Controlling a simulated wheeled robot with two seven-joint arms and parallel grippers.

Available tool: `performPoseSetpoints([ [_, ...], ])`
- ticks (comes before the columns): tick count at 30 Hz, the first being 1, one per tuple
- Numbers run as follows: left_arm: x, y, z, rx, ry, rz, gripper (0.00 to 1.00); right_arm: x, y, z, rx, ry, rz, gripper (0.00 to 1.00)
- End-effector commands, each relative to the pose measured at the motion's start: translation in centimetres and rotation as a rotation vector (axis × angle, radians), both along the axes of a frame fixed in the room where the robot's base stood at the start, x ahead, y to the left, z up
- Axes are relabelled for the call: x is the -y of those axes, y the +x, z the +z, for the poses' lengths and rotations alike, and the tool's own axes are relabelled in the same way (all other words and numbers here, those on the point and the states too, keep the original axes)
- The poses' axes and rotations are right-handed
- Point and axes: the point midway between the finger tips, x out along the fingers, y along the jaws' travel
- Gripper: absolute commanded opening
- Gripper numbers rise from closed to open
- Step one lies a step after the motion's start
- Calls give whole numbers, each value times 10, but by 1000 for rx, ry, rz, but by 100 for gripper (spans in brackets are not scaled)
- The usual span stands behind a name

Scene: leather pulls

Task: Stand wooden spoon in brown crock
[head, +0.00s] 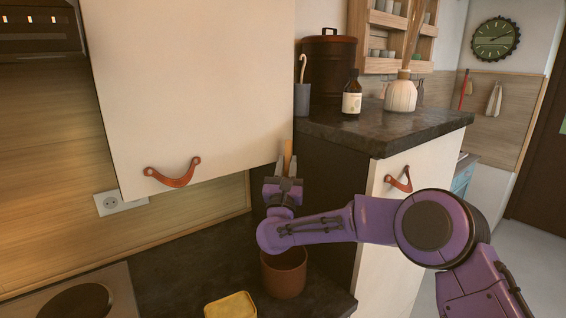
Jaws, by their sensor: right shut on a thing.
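The brown crock (284,276) stands upright on the dark lower counter, with its far rim partly behind my right forearm. My right gripper (286,166) is above and behind the crock, fingers pointing up and away. It is shut on the wooden spoon (287,149), of which only a short tan strip shows between the fingers. The rest of the spoon is hidden by the gripper and wrist. The spoon is apart from the crock opening as far as I can see. My left gripper is out of view.
A white wall cabinet (190,80) with a leather pull hangs close left of my gripper.

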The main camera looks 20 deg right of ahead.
Motion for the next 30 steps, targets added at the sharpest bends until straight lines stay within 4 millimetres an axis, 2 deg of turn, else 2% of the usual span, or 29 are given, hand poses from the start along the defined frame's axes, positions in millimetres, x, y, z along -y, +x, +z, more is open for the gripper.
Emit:
performPoseSetpoints([
  [5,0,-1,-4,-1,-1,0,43,-5,1,-13,-1,0,7,0],
  [15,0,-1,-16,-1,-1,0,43,-3,1,-53,-2,0,4,0],
  [18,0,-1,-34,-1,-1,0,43,-2,0,-68,-1,2,2,0],
  [30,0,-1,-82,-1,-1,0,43,-1,0,-113,-1,1,1,0],
])
